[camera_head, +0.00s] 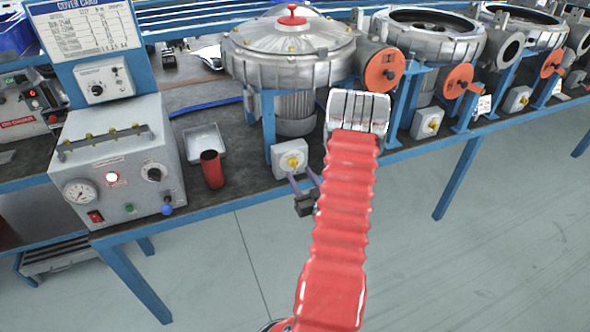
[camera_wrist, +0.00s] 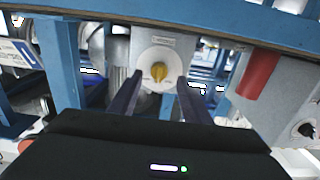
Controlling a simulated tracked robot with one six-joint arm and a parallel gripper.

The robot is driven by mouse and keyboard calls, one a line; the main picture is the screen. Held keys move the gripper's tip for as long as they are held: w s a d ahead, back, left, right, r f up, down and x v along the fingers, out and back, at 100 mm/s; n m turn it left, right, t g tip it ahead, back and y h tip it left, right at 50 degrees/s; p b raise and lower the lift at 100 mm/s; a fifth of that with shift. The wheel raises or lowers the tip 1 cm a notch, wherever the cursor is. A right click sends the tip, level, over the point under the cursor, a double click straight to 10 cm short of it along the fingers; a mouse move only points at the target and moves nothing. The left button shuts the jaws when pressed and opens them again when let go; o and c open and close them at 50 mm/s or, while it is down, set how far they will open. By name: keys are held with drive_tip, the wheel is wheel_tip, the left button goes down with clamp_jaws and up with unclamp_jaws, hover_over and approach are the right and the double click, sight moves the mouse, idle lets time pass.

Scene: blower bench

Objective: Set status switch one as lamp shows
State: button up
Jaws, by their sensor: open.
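A status switch, a pale square box with a yellow knob (camera_head: 291,161), sits on the bench front under the nearest blower. In the wrist view its yellow knob (camera_wrist: 158,72) stands near upright on a white round dial; the label above is too small to read. My gripper (camera_head: 301,176) is just in front of it. In the wrist view the two dark fingers (camera_wrist: 159,84) are apart, one on each side of the dial; I cannot tell whether they touch it. On the grey control box (camera_head: 140,150), a lamp (camera_head: 112,178) glows reddish-white. A green button or lamp (camera_head: 129,208) looks unlit.
A red cup (camera_head: 211,169) and a white tray (camera_head: 204,143) stand left of the switch; the cup (camera_wrist: 258,75) is at right in the wrist view. Similar switches (camera_head: 428,123) (camera_head: 517,98) sit farther right. Blue bench legs (camera_head: 457,178) stand below. The floor in front is clear.

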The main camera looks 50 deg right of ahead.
sight(295, 167)
drive_tip(key=shift+x, duration=2.25)
drive_tip(key=shift+c, duration=0.6)
